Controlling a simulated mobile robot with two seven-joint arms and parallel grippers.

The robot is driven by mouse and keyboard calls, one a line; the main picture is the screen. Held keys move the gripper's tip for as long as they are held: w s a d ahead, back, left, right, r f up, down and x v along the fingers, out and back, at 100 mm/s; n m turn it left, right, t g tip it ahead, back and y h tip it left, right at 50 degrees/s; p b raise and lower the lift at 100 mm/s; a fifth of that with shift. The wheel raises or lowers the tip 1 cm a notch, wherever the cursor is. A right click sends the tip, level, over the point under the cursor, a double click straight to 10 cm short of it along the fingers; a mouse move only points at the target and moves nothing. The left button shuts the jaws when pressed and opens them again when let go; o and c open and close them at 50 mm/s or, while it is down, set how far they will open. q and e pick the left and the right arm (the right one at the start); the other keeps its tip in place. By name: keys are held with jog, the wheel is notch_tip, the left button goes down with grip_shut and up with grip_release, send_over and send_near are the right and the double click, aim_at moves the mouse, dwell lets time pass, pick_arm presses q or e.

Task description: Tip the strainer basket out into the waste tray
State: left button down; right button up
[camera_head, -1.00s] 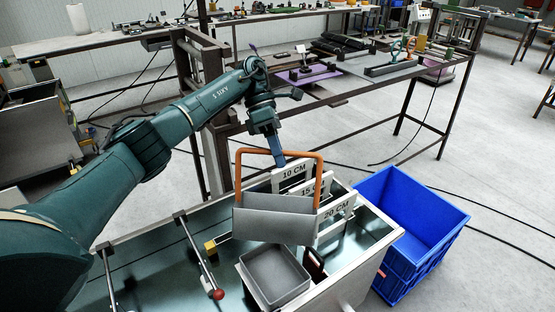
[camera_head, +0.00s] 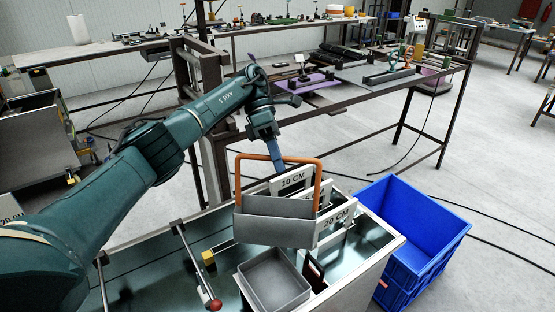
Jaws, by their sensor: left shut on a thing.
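The strainer basket (camera_head: 277,230) is a grey box with a tall orange arched handle. It hangs near upright above a metal bench top. My left gripper (camera_head: 279,165) comes from behind and is shut on the basket's handle; the exact contact is partly hidden. A grey open tray (camera_head: 273,281), which looks like the waste tray, stands just below and in front of the basket, apart from it. The tray's visible inside looks empty. The basket's contents cannot be made out. My right gripper is not in view.
Signs marked 10 CM (camera_head: 293,181) and 20 CM (camera_head: 337,216) stand behind and right of the basket. A rod with a red knob (camera_head: 214,304) and a yellow block (camera_head: 208,257) lie left of the tray. A blue crate (camera_head: 420,230) stands on the floor at right.

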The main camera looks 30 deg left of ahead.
pick_arm(q)
jog(key=shift+r, duration=0.1)
jog(key=shift+s+r+t+p, duration=0.15)
jog(key=shift+s+t+p, duration=0.15)
jog(key=shift+p, duration=0.3)
jog(key=shift+s+d+r+m+t+y+p, duration=0.15)
jog(key=shift+s+d+t+y+p, duration=0.1)
jog(key=shift+s+t+p, duration=0.25)
jog(key=shift+s+d+f+m+t+y+p, duration=0.1)
jog(key=shift+s+d+m+t+y+p, duration=0.15)
jog(key=shift+s, duration=0.35)
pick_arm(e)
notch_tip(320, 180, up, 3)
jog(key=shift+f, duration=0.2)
pick_arm(q)
jog(key=shift+d, duration=0.1)
